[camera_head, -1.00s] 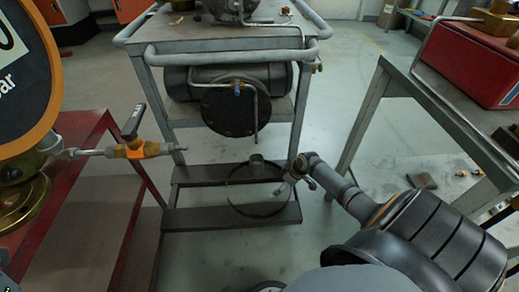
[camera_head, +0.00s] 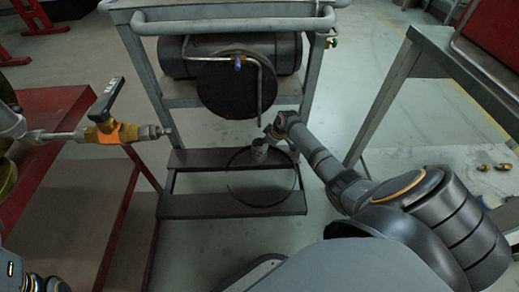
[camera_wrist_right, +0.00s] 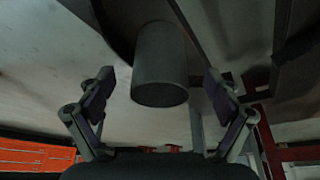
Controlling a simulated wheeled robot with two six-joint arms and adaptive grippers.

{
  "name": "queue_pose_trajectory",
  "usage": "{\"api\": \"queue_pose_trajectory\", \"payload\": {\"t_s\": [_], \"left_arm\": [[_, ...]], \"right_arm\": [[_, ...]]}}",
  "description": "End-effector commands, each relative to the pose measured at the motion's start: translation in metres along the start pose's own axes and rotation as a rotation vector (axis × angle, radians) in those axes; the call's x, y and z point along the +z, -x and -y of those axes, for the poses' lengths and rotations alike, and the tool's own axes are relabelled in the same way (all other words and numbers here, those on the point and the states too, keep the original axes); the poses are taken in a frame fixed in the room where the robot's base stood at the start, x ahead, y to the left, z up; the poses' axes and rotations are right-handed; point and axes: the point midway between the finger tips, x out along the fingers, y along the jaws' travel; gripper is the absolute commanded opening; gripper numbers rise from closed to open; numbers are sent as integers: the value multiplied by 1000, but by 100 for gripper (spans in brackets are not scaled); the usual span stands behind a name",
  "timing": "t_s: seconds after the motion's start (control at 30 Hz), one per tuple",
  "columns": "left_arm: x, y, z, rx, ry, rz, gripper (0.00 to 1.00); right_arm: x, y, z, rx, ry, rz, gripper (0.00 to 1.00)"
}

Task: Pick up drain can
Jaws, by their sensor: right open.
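The drain can looks like a small dark grey cylinder (camera_head: 260,150) on the lower shelf of the trolley, below the round end of the tank. It also shows in the right wrist view (camera_wrist_right: 160,65), upright in outline between the fingers. My right gripper (camera_head: 274,131) is open beside the can's upper right in the head view. In the right wrist view its two fingers (camera_wrist_right: 158,82) stand apart on either side of the can, with gaps between. My left gripper is not in view; only a dark arm part shows at the bottom left corner.
A horizontal tank (camera_head: 235,88) with a bent pipe hangs above the can. A thin dark hoop (camera_head: 230,187) spans the lower shelf (camera_head: 190,206). A valve with a black lever (camera_head: 107,100) is at left, above a red bench. A grey table frame (camera_head: 385,95) stands right.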

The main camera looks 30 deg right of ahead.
Motion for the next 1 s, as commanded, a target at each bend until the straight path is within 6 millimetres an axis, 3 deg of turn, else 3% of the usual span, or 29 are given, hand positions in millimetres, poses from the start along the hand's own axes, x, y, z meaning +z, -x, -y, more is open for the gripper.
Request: {"api": "queue_pose_trajectory", "payload": {"t_s": [0.27, 0.4, 0.5, 0.8, 1.0], "left_arm": [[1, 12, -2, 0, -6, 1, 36], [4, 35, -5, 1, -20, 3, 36], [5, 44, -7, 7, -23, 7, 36], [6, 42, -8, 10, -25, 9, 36], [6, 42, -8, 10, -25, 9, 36]], "right_arm": [[-15, -9, 1, -1, 0, -4, 91], [-11, -42, 1, -2, -2, 0, 91], [-12, -53, 0, 0, 0, -1, 91], [-13, -54, 0, 0, 1, 0, 91], [-13, -54, 0, 0, 1, 0, 64]]}}
